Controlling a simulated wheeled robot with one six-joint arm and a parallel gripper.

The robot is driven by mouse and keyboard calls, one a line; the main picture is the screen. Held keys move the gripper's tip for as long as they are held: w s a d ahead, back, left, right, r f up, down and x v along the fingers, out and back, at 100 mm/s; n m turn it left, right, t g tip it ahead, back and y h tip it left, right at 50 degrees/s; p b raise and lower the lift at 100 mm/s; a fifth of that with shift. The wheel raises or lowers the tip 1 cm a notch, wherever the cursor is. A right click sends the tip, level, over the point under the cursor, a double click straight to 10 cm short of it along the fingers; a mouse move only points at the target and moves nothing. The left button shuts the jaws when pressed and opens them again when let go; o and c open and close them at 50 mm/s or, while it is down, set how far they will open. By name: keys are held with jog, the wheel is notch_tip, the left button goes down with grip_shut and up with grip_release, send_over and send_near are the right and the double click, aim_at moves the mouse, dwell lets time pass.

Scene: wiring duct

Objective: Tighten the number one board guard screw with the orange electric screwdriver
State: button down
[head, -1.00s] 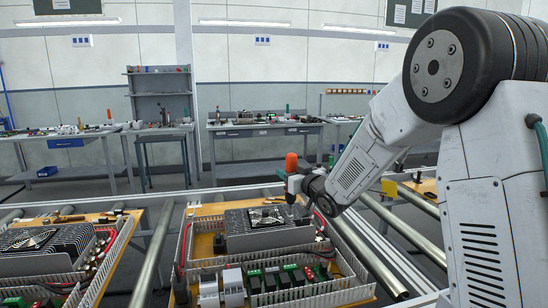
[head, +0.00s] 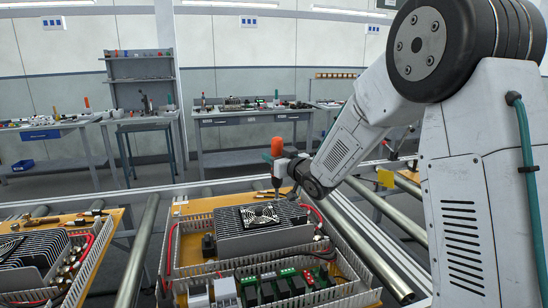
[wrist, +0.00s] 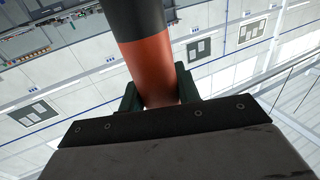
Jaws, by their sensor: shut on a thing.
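My gripper (wrist: 160,95) is shut on the orange electric screwdriver (head: 278,147). In the wrist view the screwdriver's orange and black body (wrist: 145,60) sits between the dark green fingers. In the head view the screwdriver stands about upright with its bit pointing down, over the back edge of the heatsink unit with a fan (head: 262,215) on the wooden board (head: 195,208). The board guard screw is too small to tell, and I cannot tell whether the bit touches anything.
White slotted ducts (head: 340,250) surround the board's parts. Green and red connectors and grey modules (head: 225,290) sit at the front. A second board (head: 55,245) lies to the left. Conveyor rollers (head: 138,255) run between and beside the boards. Workbenches (head: 250,117) stand behind.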

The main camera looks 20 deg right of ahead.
jog(key=shift+d+f, duration=0.1)
jog(key=shift+f, duration=2.45)
jog(key=shift+s+f, duration=0.1)
jog(key=shift+f, duration=0.95)
dwell(1.1)
jog(key=shift+r, duration=3.1)
